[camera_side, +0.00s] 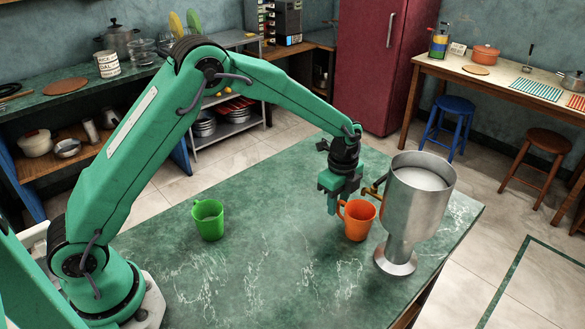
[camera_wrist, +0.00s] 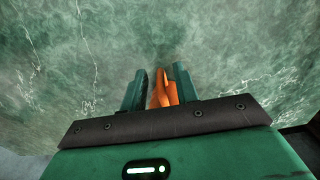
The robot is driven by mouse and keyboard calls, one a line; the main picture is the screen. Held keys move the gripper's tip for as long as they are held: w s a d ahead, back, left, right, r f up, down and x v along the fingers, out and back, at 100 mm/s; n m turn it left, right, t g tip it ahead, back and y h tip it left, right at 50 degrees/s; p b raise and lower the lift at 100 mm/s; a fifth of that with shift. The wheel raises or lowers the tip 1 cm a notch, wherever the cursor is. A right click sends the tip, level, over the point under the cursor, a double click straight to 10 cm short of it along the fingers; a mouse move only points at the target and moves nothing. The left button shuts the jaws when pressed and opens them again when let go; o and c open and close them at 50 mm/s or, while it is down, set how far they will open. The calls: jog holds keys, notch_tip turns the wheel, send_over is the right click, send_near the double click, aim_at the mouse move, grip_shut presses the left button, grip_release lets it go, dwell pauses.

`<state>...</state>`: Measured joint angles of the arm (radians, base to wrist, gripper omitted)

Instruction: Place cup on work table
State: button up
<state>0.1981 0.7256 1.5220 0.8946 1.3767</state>
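An orange cup (camera_side: 358,221) is upright at the right of the green marbled work table (camera_side: 270,245), just left of the metal dispenser. Its handle faces left, toward my gripper (camera_side: 332,203). In the wrist view, an orange part of the cup (camera_wrist: 161,92) fills the gap between the two fingers of my gripper (camera_wrist: 160,84), which looks shut on it. Whether the cup's base touches the table is hard to tell. A green cup (camera_side: 208,220) stands upright on the table to the left, apart from my gripper.
A tall metal dispenser (camera_side: 412,205) with a side tap (camera_side: 374,188) stands close to the orange cup on the right. The table between the two cups and toward the front is clear. Stools, shelves and a red fridge (camera_side: 374,60) stand beyond the table.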

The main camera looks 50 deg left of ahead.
notch_tip(320, 180, up, 10)
jog(key=shift+r, duration=0.15)
dwell(0.3)
dwell(0.5)
jog(key=s+a+r+n+t, duration=0.1)
jog(key=s+a+r+n, duration=0.2)
jog(key=s+r+n, duration=0.3)
jog(key=s+a+r+n+t, duration=0.2)
jog(key=s+a+r+n, duration=0.15)
jog(key=s+r, duration=0.35)
jog(key=s+a+f+n+t, duration=0.1)
jog(key=s+n, duration=0.3)
jog(key=s, duration=0.4)
jog(key=s+a+n+t, duration=0.1)
jog(key=s+a+n, duration=0.2)
jog(key=s, duration=0.5)
jog(key=shift+s+f+n+t, duration=0.3)
jog(key=shift+f+n, duration=0.1)
jog(key=shift+n, duration=0.35)
